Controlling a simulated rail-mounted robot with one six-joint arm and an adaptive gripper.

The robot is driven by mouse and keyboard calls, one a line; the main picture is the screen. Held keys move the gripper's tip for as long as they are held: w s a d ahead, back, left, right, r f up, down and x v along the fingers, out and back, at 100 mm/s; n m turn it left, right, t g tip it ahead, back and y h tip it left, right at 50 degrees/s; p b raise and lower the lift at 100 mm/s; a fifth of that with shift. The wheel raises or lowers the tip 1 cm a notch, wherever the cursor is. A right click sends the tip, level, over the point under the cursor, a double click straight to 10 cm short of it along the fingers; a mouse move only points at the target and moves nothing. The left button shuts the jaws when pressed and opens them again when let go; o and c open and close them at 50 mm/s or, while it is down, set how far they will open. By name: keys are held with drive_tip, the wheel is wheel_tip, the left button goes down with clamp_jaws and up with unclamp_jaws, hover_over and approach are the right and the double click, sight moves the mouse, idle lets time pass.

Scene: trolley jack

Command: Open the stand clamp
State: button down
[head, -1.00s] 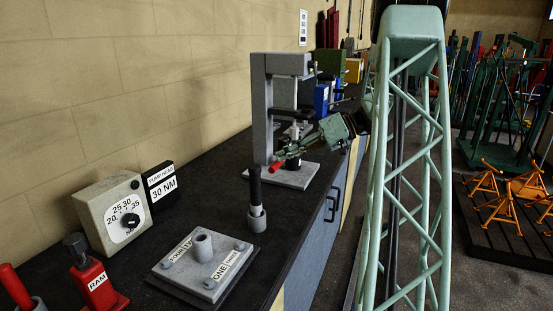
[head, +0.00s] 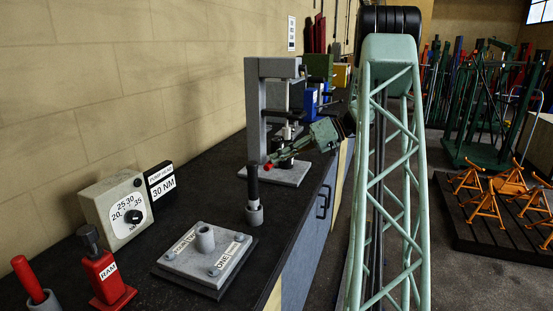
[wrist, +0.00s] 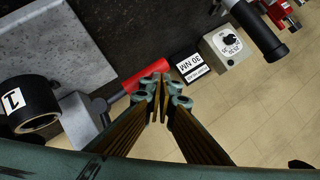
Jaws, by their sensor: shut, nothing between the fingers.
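The grey stand (head: 256,120) stands on its base plate on the dark bench in the head view. Its clamp handle has a red grip (wrist: 146,76), which shows in the wrist view on a grey rod (wrist: 116,98) running to a grey block (wrist: 80,120). In the head view the red grip (head: 268,166) shows at the tip of my gripper (head: 277,158). A black cylinder (wrist: 30,105) labelled 1 is at the left.
A black-handled tool (head: 253,195) stands upright in a holder on the bench. A grey plate (head: 203,258), a red RAM unit (head: 105,272) and a torque dial (head: 118,210) occupy the near bench. A blue item (head: 311,104) stands behind the stand.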

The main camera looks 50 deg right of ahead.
drive_tip(key=shift+s+r, duration=0.1)
drive_tip(key=shift+s, duration=0.05)
drive_tip(key=s+d+r, duration=0.3)
drive_tip(key=s+r, duration=0.2)
drive_tip(key=s, duration=0.2)
drive_tip(key=shift+s+r, duration=0.15)
drive_tip(key=shift+s, duration=0.15)
drive_tip(key=shift+a, duration=0.2)
idle(0.7)
